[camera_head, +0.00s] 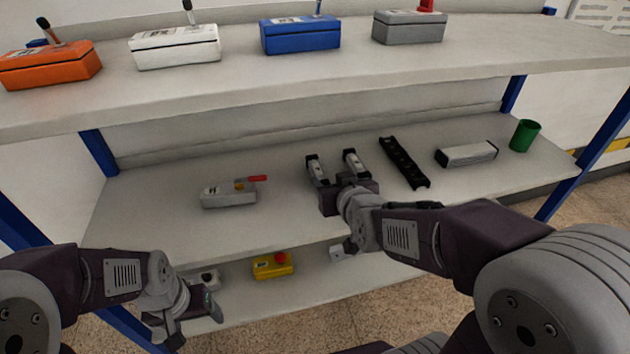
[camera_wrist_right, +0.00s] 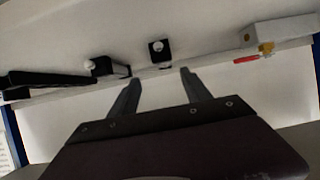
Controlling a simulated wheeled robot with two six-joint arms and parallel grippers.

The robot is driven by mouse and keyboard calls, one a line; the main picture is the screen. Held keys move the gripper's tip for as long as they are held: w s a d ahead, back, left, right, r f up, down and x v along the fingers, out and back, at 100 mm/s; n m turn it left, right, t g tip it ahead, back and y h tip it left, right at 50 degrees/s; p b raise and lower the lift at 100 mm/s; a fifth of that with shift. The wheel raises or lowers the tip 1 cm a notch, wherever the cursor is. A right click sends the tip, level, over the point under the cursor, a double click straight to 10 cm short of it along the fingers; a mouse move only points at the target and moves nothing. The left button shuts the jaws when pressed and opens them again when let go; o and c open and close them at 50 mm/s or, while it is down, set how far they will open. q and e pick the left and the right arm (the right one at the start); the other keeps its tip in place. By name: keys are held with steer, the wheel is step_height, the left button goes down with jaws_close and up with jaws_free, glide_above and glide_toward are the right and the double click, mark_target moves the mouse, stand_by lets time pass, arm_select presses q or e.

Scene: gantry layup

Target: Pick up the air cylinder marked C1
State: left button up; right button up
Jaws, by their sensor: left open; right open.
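Two small grey cylinders with black end caps lie side by side on the middle shelf: a left one (camera_head: 316,170) and a right one (camera_head: 352,163). No C1 mark is legible on either. My right gripper (camera_head: 345,186) is open and empty at the near ends of this pair. In the right wrist view its fingers (camera_wrist_right: 160,84) point toward the shelf, with one cylinder (camera_wrist_right: 160,52) beyond the gap between them and another cylinder (camera_wrist_right: 112,67) off to the left. My left gripper (camera_head: 208,307) is open and empty, low in front of the bottom shelf.
The middle shelf (camera_head: 280,215) also holds a grey valve box with a red lever (camera_head: 230,193), a black slotted rail (camera_head: 404,162), a silver block (camera_head: 466,154) and a green cup (camera_head: 525,135). A blue post (camera_head: 98,152) stands left.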

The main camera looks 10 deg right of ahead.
mark_target(319, 172)
steer(key=shift+w+a+f, duration=0.15)
steer(key=shift+w+a, duration=0.1)
steer(key=shift+w, duration=0.15)
steer(key=p+x, duration=0.3)
steer(key=p, duration=0.2)
steer(key=shift+d+r, duration=0.1)
steer(key=shift+r, duration=0.1)
steer(key=shift+w+f+p, duration=0.15)
steer(key=shift+p, duration=0.25)
steer(key=shift+f, duration=0.25)
steer(key=x, duration=0.3)
steer(key=b+x, duration=0.1)
steer(key=shift+w+a, duration=0.15)
steer(key=shift+a, duration=0.15)
steer(key=shift+w+f, duration=0.2)
steer(key=shift+w, duration=0.25)
steer(key=shift+s+r, duration=0.1)
steer(key=shift+c, duration=0.9)
jaws_close()
